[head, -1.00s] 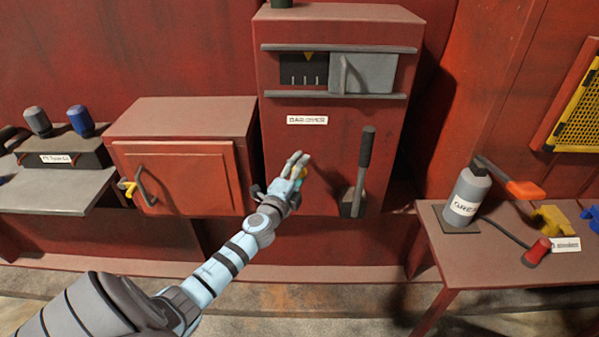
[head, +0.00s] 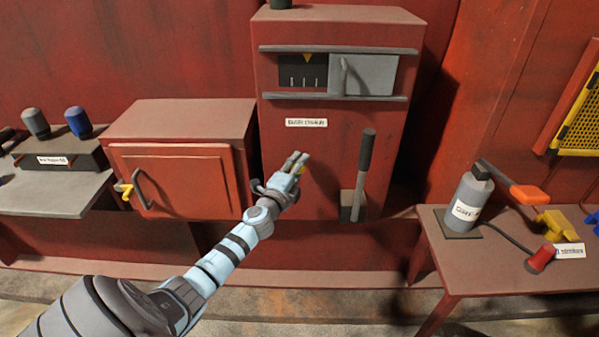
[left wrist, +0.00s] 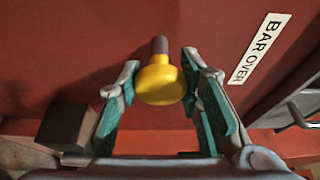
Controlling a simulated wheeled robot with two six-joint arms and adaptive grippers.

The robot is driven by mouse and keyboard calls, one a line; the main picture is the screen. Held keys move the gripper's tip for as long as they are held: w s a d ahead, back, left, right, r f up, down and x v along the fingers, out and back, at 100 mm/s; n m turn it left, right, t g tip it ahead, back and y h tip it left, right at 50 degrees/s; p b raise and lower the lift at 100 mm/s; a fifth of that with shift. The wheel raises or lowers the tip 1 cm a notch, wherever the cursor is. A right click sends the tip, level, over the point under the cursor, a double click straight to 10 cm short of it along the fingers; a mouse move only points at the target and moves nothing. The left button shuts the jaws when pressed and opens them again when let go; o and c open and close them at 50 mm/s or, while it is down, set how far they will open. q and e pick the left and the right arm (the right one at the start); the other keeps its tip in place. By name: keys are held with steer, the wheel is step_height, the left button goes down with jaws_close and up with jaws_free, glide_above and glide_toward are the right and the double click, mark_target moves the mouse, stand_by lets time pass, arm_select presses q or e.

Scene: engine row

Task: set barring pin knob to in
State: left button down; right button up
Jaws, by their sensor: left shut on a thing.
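The barring pin knob is a round yellow knob (left wrist: 160,82) on a short dark stem that meets the red cabinet face in the left wrist view. My left gripper (left wrist: 160,76) is shut on it, with one finger on each side. In the head view, my left gripper (head: 296,161) is at the front of the red cabinet (head: 310,175), and only a bit of the yellow knob shows beside the fingers. A white label (left wrist: 260,48) reading "BAR OVER" is on the same face. My right gripper is not in view.
A dark-handled lever (head: 365,165) stands just right of the gripper. A red box with a handled door (head: 180,180) is to the left. A grey sliding cover (head: 375,75) is above. A side table (head: 450,262) at right holds a bottle (head: 467,200).

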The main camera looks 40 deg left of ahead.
arm_select(q)
steer(key=c, duration=1.1)
jaws_free()
steer(key=shift+s+a, duration=0.1)
steer(key=shift+s, duration=0.05)
steer(key=v, duration=1.1)
steer(key=shift+s, duration=0.4)
